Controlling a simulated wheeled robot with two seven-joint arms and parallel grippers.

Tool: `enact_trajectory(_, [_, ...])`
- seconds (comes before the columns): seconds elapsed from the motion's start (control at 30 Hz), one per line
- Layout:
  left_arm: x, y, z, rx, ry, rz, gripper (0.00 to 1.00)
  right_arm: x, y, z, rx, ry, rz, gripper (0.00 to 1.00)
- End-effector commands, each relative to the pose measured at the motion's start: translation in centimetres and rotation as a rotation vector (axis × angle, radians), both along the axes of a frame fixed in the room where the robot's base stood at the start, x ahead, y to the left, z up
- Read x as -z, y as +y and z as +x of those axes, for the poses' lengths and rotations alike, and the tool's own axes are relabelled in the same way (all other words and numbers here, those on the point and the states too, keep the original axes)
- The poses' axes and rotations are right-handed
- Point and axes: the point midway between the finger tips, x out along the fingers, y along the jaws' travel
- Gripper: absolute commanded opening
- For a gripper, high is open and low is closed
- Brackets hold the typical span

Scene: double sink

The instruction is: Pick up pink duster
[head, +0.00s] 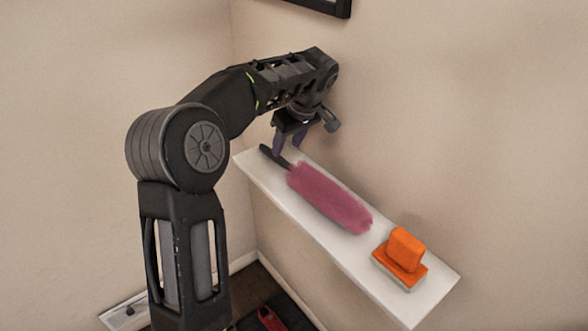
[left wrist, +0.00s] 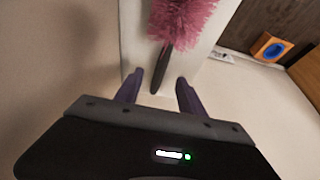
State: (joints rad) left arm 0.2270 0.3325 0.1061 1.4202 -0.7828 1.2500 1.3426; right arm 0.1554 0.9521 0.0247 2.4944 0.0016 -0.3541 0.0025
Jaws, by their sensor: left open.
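The pink duster (head: 328,197) lies on a white wall shelf (head: 353,258), its fluffy head toward the shelf's right part and its dark handle (head: 275,156) toward the left end. My left gripper (head: 287,146) is over the handle end, pointing down. In the left wrist view the duster's pink head (left wrist: 180,20) is at the top. Its black handle (left wrist: 160,68) points down between the two open purple fingers (left wrist: 160,90), with a gap on each side. The fingers appear not to touch the handle. My right gripper is not in view.
An orange scrub brush (head: 402,258) sits on the right part of the shelf, beyond the duster's head. The wall runs close behind the shelf. A dark picture frame (head: 330,8) hangs above. A red object (head: 270,318) lies low on the floor.

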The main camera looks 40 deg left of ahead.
Motion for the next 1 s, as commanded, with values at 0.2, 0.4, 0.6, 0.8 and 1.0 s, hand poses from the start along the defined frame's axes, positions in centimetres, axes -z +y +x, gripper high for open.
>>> enact_trajectory(0.2, [1.0, 0.4, 0.1, 0.000, 0.000, -0.001, 0.46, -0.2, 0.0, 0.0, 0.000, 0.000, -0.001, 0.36])
enact_trajectory(0.4, [1.0, 0.4, 0.1, 0.000, 0.000, -0.001, 0.46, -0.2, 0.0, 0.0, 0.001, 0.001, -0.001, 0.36])
enact_trajectory(0.6, [2.5, 1.5, 0.2, -0.002, 0.004, -0.002, 0.46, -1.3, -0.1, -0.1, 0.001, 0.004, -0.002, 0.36])
enact_trajectory(0.8, [5.2, 2.5, 0.5, -0.001, 0.002, -0.001, 0.46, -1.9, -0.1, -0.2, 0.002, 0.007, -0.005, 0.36])
enact_trajectory(1.0, [5.6, 2.7, 0.6, -0.001, 0.000, -0.001, 0.46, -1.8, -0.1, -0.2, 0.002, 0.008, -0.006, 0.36])
